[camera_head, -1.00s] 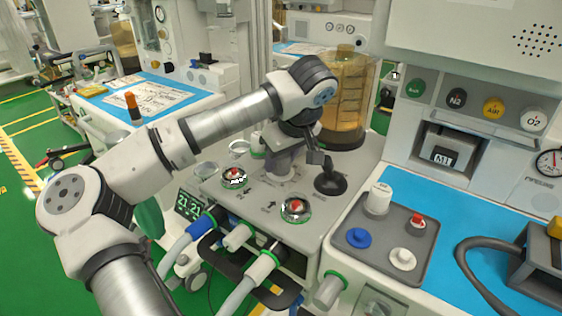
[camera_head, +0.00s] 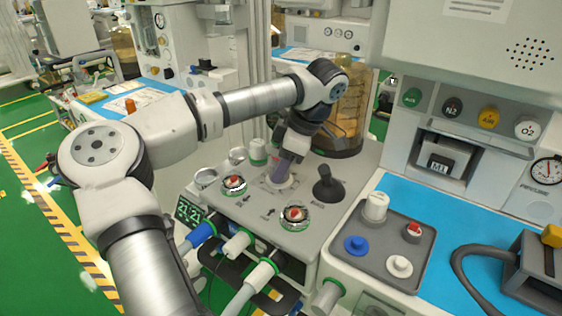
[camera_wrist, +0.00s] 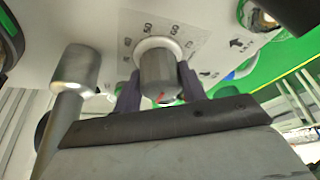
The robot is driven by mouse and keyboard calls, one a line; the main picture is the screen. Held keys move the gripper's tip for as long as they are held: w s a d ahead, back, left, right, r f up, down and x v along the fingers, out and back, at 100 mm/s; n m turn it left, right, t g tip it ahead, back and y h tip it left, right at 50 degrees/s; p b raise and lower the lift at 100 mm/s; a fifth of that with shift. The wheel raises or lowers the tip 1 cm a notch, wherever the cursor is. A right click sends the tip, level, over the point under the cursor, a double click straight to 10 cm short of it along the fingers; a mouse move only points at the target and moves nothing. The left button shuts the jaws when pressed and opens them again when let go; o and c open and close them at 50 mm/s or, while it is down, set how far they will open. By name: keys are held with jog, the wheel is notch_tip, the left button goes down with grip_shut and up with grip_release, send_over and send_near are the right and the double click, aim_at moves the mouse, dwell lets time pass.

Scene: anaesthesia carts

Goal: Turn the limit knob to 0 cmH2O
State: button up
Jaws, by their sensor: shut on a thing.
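The limit knob (camera_wrist: 158,78) is a grey cylinder with a red mark, on a white ring at the panel face in the wrist view. Printed numbers (camera_wrist: 165,32) curve around it; 50 and 60 can be read, the others are unclear. My gripper (camera_wrist: 158,90) is shut on the knob, with one dark finger on each side. In the head view my gripper (camera_head: 287,170) points down onto the grey machine top (camera_head: 325,235), where its fingers and wrist hide most of the knob. I cannot tell the exact value the red mark points to.
A black lever knob (camera_head: 326,186) stands close to the right of my gripper. Two round glass domes with red centres (camera_head: 234,185) (camera_head: 295,215) are in front. An amber canister (camera_head: 345,115) stands behind. In the wrist view a grey post (camera_wrist: 72,85) is left of the knob.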

jog(key=shift+n, duration=0.4)
jog(key=o, duration=1)
jog(key=v, duration=0.7)
jog(key=shift+w+r, duration=0.1)
jog(key=shift+r, duration=0.2)
